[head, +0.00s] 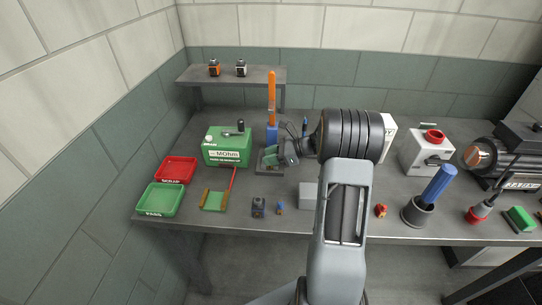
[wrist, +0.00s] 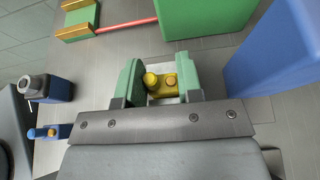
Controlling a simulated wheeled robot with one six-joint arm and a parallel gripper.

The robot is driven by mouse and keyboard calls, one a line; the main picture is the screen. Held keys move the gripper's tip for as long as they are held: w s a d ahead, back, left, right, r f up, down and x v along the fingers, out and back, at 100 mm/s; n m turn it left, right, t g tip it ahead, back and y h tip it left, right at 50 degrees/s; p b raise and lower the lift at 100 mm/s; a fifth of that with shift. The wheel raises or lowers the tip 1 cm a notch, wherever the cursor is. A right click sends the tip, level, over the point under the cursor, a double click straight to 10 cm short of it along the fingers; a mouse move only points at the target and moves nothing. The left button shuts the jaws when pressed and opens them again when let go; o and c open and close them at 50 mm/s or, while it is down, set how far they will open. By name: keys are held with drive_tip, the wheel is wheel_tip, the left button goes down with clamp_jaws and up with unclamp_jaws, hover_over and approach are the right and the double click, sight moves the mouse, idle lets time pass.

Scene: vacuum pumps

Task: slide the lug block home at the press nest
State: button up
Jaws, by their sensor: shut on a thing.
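The lug block, a small yellow block (wrist: 163,86) with round lugs on top, sits between my gripper's green finger pads in the wrist view. My gripper (wrist: 160,85) is shut on it. A pale surface shows around and below the block, but I cannot tell whether the block touches it. In the head view my gripper (head: 273,157) is low at the press, which has a blue post (head: 272,134) and an upright orange handle (head: 272,91). The blue post also rises at the right in the wrist view (wrist: 278,48). The nest is mostly hidden by my gripper.
A green MOhm meter box (head: 226,150) stands left of the press, with a red lead to a green and brass fixture (head: 214,201). Red (head: 175,170) and green (head: 160,200) trays lie farther left. Small blocks (head: 258,206) and a grey block (head: 308,196) stand in front.

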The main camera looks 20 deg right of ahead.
drive_tip(key=shift+f, duration=0.25)
idle(0.4)
drive_tip(key=o, duration=0.9)
drive_tip(key=shift+c, duration=0.2)
drive_tip(key=shift+o, duration=0.7)
drive_tip(key=shift+d, duration=0.15)
drive_tip(key=b+v, duration=0.1)
drive_tip(key=v, duration=1.2)
drive_tip(key=shift+s+r, duration=0.15)
drive_tip(key=shift+s, duration=0.1)
drive_tip(key=shift+d, duration=0.1)
